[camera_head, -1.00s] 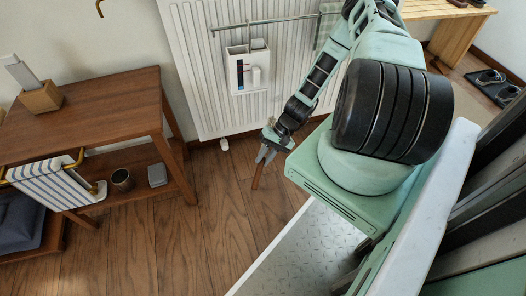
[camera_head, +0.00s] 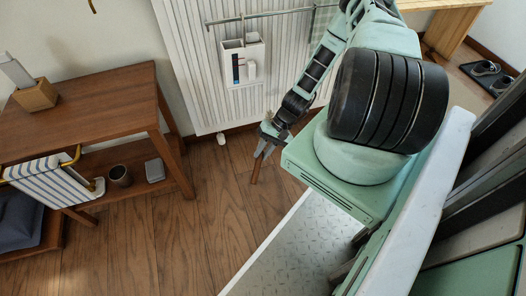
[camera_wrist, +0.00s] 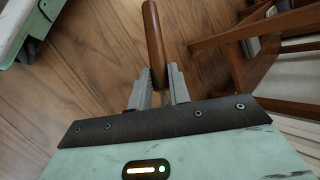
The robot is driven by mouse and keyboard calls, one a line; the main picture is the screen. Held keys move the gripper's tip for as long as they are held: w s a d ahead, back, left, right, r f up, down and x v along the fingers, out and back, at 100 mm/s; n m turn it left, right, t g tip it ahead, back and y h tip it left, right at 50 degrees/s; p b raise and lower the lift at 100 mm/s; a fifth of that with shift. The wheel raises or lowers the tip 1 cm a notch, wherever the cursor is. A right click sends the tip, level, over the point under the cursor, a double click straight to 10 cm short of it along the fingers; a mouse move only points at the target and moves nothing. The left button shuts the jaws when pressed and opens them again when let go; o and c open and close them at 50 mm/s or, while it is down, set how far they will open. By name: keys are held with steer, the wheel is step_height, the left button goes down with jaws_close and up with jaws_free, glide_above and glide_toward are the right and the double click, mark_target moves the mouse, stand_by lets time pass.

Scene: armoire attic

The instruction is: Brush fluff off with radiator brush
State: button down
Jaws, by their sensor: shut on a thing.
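My gripper (camera_head: 268,143) hangs low in front of the white radiator (camera_head: 187,60). It is shut on a brown wooden rod, which looks like the handle of the radiator brush (camera_head: 256,170), and holds it pointing down over the floor. In the wrist view the grey fingers of my gripper (camera_wrist: 162,84) close around the base of the rod (camera_wrist: 154,42), which sticks out past the fingertips. No bristles can be made out. I cannot make out any fluff on the radiator or the floor.
A white caddy (camera_head: 243,62) hangs on the radiator front below a metal rail (camera_head: 262,15). A wooden shelf table (camera_head: 95,105) with a striped cloth (camera_head: 48,182) stands at the left. A wooden bench (camera_head: 452,30) and shoes are at the upper right. The wooden floor (camera_head: 170,240) between is clear.

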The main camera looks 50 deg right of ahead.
steer(key=w+d+b, duration=0.2)
steer(key=w+d, duration=0.2)
steer(key=w, duration=0.3)
steer(key=shift+w+d+b, duration=0.3)
stand_by(2.8)
steer(key=shift+s+d, duration=0.1)
steer(key=shift+s+d, duration=0.3)
steer(key=shift+d, duration=0.25)
steer(key=shift+s+d, duration=0.25)
steer(key=shift+d, duration=0.25)
steer(key=shift+d, duration=0.1)
steer(key=shift+s+d, duration=0.25)
steer(key=shift+d, duration=0.15)
steer(key=shift+s+d, duration=0.1)
steer(key=shift+s, duration=0.05)
steer(key=shift+s+d+p, duration=0.3)
steer(key=shift+s, duration=0.05)
